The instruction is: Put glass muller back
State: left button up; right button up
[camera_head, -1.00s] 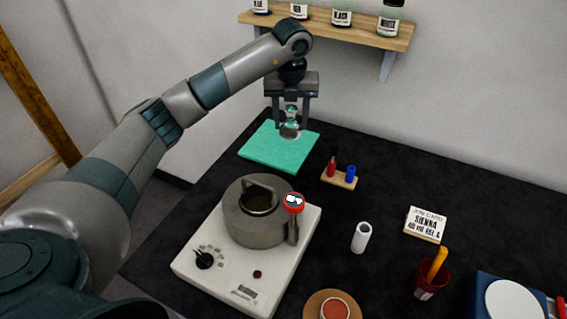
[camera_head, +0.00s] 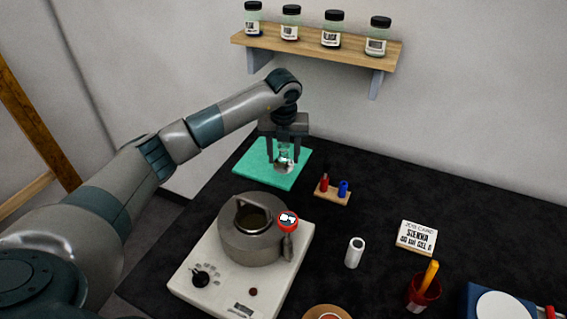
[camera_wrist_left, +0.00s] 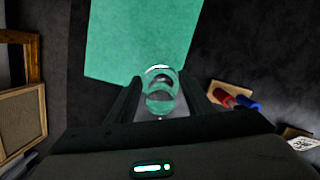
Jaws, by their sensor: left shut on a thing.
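The clear glass muller (camera_head: 284,163) is between the fingers of my left gripper (camera_head: 287,158), which is shut on it. Its rounded glass also shows between the fingers in the left wrist view (camera_wrist_left: 160,92). In the head view it appears upright, over the right part of the green mat (camera_head: 252,163). I cannot tell whether its base touches the mat. The mat also fills the upper middle of the left wrist view (camera_wrist_left: 130,40). My right gripper is not in view.
A grey pot (camera_head: 240,240) on a white hotplate (camera_head: 215,285) stands in front of the mat. A wooden rack (camera_head: 332,196) with red and blue pieces is to the right. A jar shelf (camera_head: 320,48) is above. Dark table (camera_head: 380,195) is clear behind the card (camera_head: 416,237).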

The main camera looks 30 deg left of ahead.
aim_at(284, 164)
pick_arm(q)
jog(key=shift+f, duration=0.15)
notch_tip(284, 164, down, 3)
jog(key=shift+r+p, duration=0.15)
jog(key=shift+p, duration=0.5)
jog(key=shift+f, duration=0.3)
jog(key=shift+f, duration=0.25)
jog(key=o, duration=1.1)
jog(key=shift+r, duration=0.2)
